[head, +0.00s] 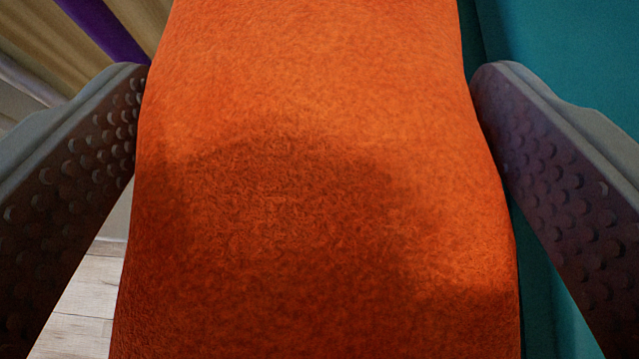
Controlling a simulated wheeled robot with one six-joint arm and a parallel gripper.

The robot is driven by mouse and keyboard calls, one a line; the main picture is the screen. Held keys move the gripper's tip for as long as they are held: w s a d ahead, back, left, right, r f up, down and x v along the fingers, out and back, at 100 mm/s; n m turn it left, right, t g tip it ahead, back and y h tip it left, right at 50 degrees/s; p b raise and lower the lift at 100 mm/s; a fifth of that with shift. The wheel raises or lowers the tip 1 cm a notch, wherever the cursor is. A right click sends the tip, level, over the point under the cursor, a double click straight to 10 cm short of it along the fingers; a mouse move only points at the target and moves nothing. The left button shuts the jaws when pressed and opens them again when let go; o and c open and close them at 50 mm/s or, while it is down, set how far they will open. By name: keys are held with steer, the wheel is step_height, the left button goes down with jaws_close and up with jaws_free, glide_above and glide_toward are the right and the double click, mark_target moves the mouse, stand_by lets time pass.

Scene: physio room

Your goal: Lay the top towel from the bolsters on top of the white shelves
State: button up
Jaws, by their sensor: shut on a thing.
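An orange towel (310,200) fills the middle of the head view, from the top edge to the bottom edge. My gripper (308,85) has one finger on each side of it. Both fingers press against the towel's sides, and it narrows a little between them, so the gripper is shut on the towel. The shadow of my gripper falls across the towel's near part. The white shelves cannot be made out in this view. Whether the towel rests on anything is hidden.
A teal padded surface (545,50) lies to the right, beside and below the towel. A purple bar-like thing (105,28) and tan curtain-like folds (135,15) show at the top left. Pale wooden floor (85,305) shows at the lower left.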

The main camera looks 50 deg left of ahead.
mark_target(321, 213)
steer(key=shift+f, duration=2)
steer(key=shift+f, duration=0.1)
steer(key=o, duration=0.9)
steer(key=shift+o, duration=0.2)
steer(key=shift+s+d+r, duration=0.25)
steer(key=shift+d+r, duration=0.15)
steer(key=v, duration=1.1)
